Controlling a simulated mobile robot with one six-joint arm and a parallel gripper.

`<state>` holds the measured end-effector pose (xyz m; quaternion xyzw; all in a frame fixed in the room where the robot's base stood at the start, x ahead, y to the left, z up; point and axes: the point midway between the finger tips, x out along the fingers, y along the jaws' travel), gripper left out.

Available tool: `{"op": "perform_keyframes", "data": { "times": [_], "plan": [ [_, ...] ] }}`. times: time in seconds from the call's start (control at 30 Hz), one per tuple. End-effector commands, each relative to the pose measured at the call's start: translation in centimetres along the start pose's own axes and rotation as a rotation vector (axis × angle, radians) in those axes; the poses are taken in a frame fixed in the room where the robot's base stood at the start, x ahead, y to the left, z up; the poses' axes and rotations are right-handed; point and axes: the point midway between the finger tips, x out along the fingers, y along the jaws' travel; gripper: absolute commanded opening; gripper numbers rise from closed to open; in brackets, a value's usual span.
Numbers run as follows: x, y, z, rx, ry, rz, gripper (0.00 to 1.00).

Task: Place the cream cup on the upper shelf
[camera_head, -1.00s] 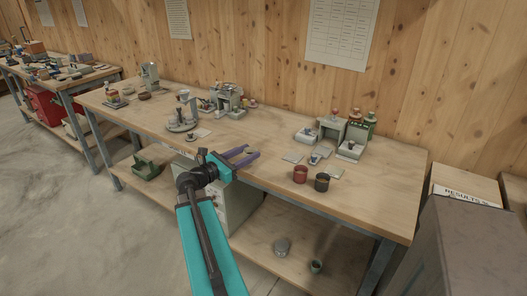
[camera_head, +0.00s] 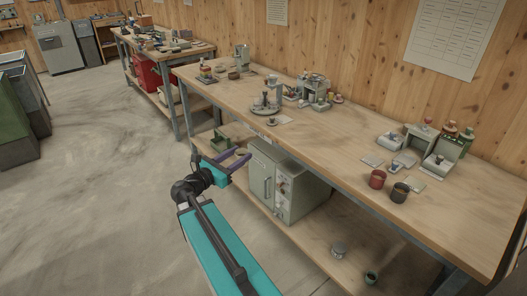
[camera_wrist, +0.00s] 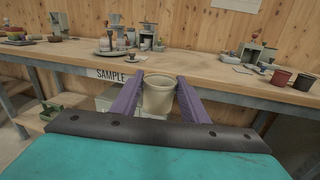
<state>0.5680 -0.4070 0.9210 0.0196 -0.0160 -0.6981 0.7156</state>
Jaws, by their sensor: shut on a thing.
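The cream cup (camera_wrist: 158,95) is upright between the two purple fingers of my gripper (camera_wrist: 160,97) in the wrist view, and the fingers are shut on it. In the head view my gripper (camera_head: 238,160) is in front of the bench's front edge, with the small, partly hidden cup (camera_head: 242,152) between its fingers. The wooden workbench has an upper board (camera_head: 330,130) and a lower shelf (camera_head: 310,240). A "SAMPLE" label (camera_wrist: 111,75) is on the bench's front edge, just left of the cup in the wrist view.
A red cup (camera_head: 377,179) and a dark cup (camera_head: 399,192) stand on the upper board at right. A grey cabinet (camera_head: 283,183) and two small pots (camera_head: 339,250) are on the lower shelf. The upper board's middle front has bare wood. Open floor lies left.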

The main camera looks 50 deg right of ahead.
Motion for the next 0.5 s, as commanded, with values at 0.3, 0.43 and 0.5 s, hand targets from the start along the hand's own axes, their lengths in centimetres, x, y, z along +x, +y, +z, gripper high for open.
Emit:
{"op": "perform_keyframes", "data": {
  "times": [0.3,0.43,0.5],
  "plan": [
    [-8.6,5.1,-1.2,-0.002,0.006,0.148,0.18],
    [-12.2,6.8,-1.6,-0.002,0.009,0.207,0.18],
    [-14.2,7.6,-1.9,-0.002,0.01,0.239,0.18]
  ]
}}
